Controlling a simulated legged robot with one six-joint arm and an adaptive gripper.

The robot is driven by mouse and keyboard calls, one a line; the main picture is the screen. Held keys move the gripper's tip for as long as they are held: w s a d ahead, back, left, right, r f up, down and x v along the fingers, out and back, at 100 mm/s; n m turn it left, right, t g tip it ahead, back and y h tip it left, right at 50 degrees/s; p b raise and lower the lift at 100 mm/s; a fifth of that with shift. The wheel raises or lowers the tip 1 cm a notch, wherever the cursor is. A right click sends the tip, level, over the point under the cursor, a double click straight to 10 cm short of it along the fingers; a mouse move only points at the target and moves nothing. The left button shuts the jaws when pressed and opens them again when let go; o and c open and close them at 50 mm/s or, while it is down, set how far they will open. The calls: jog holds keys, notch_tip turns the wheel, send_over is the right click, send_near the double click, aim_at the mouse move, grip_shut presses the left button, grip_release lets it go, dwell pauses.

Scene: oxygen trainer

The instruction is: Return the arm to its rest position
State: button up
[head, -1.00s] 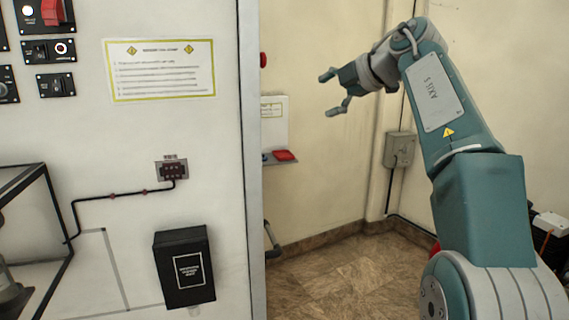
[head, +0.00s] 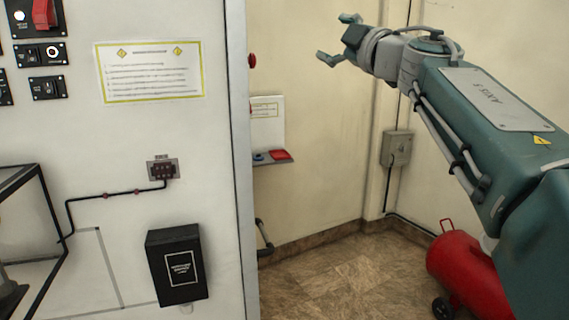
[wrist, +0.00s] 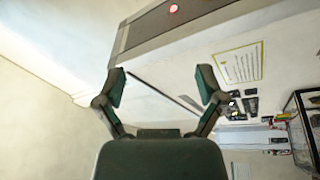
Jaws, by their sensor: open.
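My gripper (head: 336,40) is at the upper middle of the head view, raised in front of the cream wall. Its fingers are apart and nothing is between them. In the wrist view my gripper (wrist: 160,88) shows both fingers spread, with the edge of the white panel beyond them. My arm stretches from the lower right of the head view up and left to the gripper. The gripper touches nothing that I can see.
The white panel (head: 115,220) fills the left, with a black box (head: 177,266) and switches (head: 48,87). A small shelf (head: 272,160) holds a red item. A red tank (head: 470,268) stands on the floor below my arm. A grey wall box (head: 396,148) hangs in the corner.

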jog(key=s+d+f+m+g+h, duration=0.1)
jog(key=s+d+f+m+h, duration=0.25)
jog(key=f+m+h, duration=0.35)
jog(key=s+d+f+m+g+h, duration=0.1)
jog(key=s+d+f+m+h, duration=0.25)
jog(key=f, duration=0.55)
jog(key=s+d+f+m+g+h, duration=0.2)
jog(key=s+d+f+m+h, duration=0.15)
jog(key=s+f+m, duration=0.35)
jog(key=s+a+f+g+y, duration=0.1)
jog(key=s+f+g, duration=0.3)
jog(key=s+f, duration=0.4)
jog(key=s+a+f+g+y, duration=0.2)
jog(key=s+f, duration=0.6)
jog(key=f, duration=0.6)
jog(key=shift+s+a+f+m+g, duration=0.25)
jog(key=shift+a+m+g, duration=0.2)
jog(key=shift+a+g, duration=0.5)
jog(key=shift+d, duration=0.1)
